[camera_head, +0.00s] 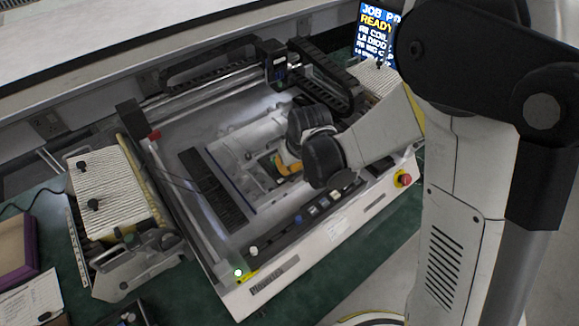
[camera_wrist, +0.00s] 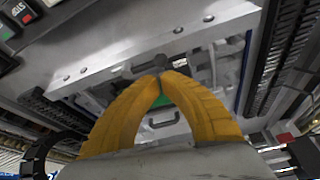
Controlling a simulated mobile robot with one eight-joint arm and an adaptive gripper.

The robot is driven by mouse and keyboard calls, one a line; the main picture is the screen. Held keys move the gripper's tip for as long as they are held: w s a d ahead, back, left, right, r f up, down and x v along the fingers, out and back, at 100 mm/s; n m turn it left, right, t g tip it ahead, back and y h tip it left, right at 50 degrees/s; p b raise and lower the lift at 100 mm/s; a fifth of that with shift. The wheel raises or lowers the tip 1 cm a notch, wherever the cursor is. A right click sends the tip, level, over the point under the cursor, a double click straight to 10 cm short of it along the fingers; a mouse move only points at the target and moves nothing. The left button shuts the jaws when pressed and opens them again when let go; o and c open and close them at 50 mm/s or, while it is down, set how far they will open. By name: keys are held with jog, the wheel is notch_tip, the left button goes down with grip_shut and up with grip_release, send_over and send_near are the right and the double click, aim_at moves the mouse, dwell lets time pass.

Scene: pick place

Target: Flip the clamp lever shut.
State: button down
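My gripper (camera_head: 280,165) reaches down into the open bed of the grey machine (camera_head: 300,235); its yellow fingers show only in part there, behind my arm. In the wrist view the fingertips (camera_wrist: 161,77) come together, with only a narrow dark gap between them and no object seen held. A small grey rounded part (camera_wrist: 162,62) lies just beyond the tips; I cannot tell whether it is the clamp lever or whether the tips touch it. A dark U-shaped handle (camera_wrist: 162,121) shows between the fingers on a grey-green surface. I cannot make out the lever's position.
A gantry carriage (camera_head: 276,68) stands on rails at the back of the bed. A red button (camera_head: 403,178) is at the front right. A ribbed pad (camera_head: 108,192) stands left on the green table, and a screen (camera_head: 377,35) reads READY.

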aim_at(294, 178)
jog(key=shift+s+n+y+b, duration=0.2)
jog(key=shift+s+n+b, duration=0.1)
jog(key=shift+n, duration=0.4)
jog(key=shift+s+n+y+b, duration=0.2)
jog(key=shift+s+n+b, duration=0.05)
jog(key=shift+n, duration=0.45)
jog(key=shift+s+d+n+g+b, duration=0.2)
jog(key=shift+s+n+g+b, duration=0.15)
jog(key=shift+n, duration=0.55)
jog(key=shift+s+d+n+g+y+b, duration=0.15)
jog(key=shift+s+n+g+y+b, duration=0.1)
jog(key=shift+n, duration=0.5)
jog(key=shift+s+d+n+g+y+b, duration=0.15)
jog(key=shift+s+n+g+y, duration=0.1)
jog(key=shift+n, duration=0.45)
jog(key=shift+s+d+n+g+y+b, duration=0.15)
jog(key=shift+n+g+y+b, duration=0.1)
jog(key=shift+n, duration=0.5)
jog(key=shift+s+d+n+g, duration=0.2)
jog(key=shift+n, duration=0.5)
jog(key=shift+s+d+n+g, duration=0.15)
jog(key=shift+d+n+g, duration=0.05)
jog(key=shift+n, duration=0.5)
jog(key=shift+s+d+n+g+b, duration=0.15)
jog(key=shift+d+n+g+b, duration=0.2)
jog(key=shift+n, duration=0.55)
jog(key=shift+s+d+n+g+b, duration=0.1)
jog(key=shift+d+n+g+b, duration=0.15)
jog(key=shift+n, duration=0.65)
jog(key=shift+d, duration=0.65)
